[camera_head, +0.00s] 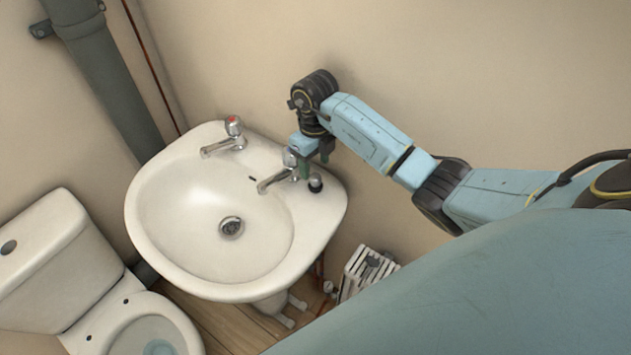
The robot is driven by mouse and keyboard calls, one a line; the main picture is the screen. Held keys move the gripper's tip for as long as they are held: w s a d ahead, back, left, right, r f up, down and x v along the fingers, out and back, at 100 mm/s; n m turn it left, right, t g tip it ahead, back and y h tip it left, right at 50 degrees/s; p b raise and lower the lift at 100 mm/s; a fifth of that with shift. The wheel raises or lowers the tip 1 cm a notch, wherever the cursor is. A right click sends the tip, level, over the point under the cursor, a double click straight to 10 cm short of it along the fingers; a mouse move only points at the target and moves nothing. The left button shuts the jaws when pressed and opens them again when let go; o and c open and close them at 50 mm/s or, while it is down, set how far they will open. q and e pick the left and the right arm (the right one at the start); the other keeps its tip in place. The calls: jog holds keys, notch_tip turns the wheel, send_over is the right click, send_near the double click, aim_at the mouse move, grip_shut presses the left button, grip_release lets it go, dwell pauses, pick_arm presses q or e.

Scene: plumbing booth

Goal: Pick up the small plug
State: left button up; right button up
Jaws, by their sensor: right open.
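The small plug (316,183) is a dark, round piece standing on the right rear rim of the white sink (150,215), just right of the right-hand tap (275,181). My right gripper (316,168) points down just above the plug, close to that tap. Its jaws are open and partly hide the tap's top. Whether a fingertip touches the plug cannot be told. My left gripper is not in view.
A toilet (60,260) stands at the left. A white slatted object (365,270) is low at the right. The wall is close behind the sink.

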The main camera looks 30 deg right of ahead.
aim_at(314, 175)
notch_tip(314, 175, down, 4)
jog(key=shift+a+r, duration=0.15)
grip_shut()
dwell(0.3)
jog(key=shift+r, duration=0.1)
